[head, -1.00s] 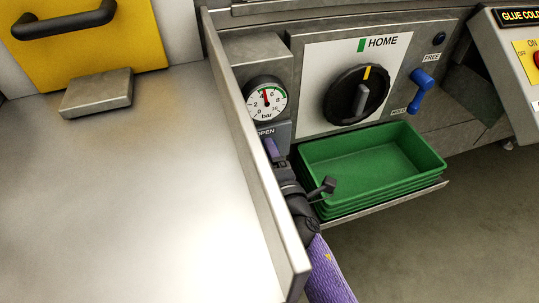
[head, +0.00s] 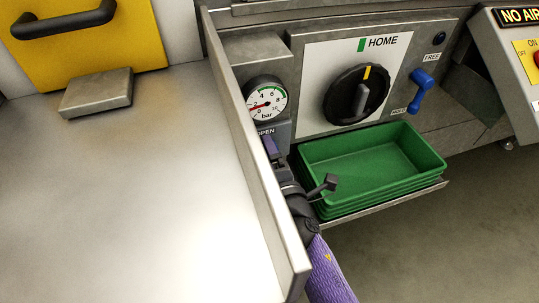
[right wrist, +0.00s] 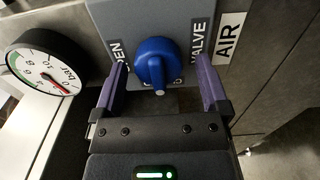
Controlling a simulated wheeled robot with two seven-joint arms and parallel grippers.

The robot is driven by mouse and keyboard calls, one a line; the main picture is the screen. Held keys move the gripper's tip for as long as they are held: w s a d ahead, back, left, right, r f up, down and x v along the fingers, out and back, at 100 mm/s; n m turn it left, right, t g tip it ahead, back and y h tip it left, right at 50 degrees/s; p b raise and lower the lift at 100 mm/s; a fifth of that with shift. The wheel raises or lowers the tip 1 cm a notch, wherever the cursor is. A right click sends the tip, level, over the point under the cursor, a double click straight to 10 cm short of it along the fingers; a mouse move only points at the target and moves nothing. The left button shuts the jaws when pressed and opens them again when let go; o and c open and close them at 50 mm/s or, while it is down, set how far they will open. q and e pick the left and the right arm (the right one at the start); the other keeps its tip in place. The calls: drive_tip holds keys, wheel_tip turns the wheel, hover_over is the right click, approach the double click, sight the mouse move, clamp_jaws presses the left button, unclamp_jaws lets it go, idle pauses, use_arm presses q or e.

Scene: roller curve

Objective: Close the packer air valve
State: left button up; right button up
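The blue valve knob (right wrist: 156,62) is on a grey box. In the right wrist view its white-tipped handle points down, over a partly hidden label. An "OPEN" label is to its left, and "VALVE" and "AIR" labels are to its right. My right gripper (right wrist: 161,66) is open, its two purple fingers on either side of the knob with gaps showing. In the head view my right gripper (head: 272,148) is below the gauge and hides the knob. The pressure gauge (head: 266,99) has its red needle near 0; it also shows in the right wrist view (right wrist: 47,63). My left gripper is not in view.
A metal side wall (head: 252,150) stands just left of my right arm. Green trays (head: 425,168) are stacked to the right. Above them are a black rotary knob (head: 345,98) at HOME and a blue lever (head: 421,90). A display (head: 520,16) reads "NO AIR".

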drive_tip(key=p+v, duration=0.1)
drive_tip(key=v, duration=0.9)
idle(0.3)
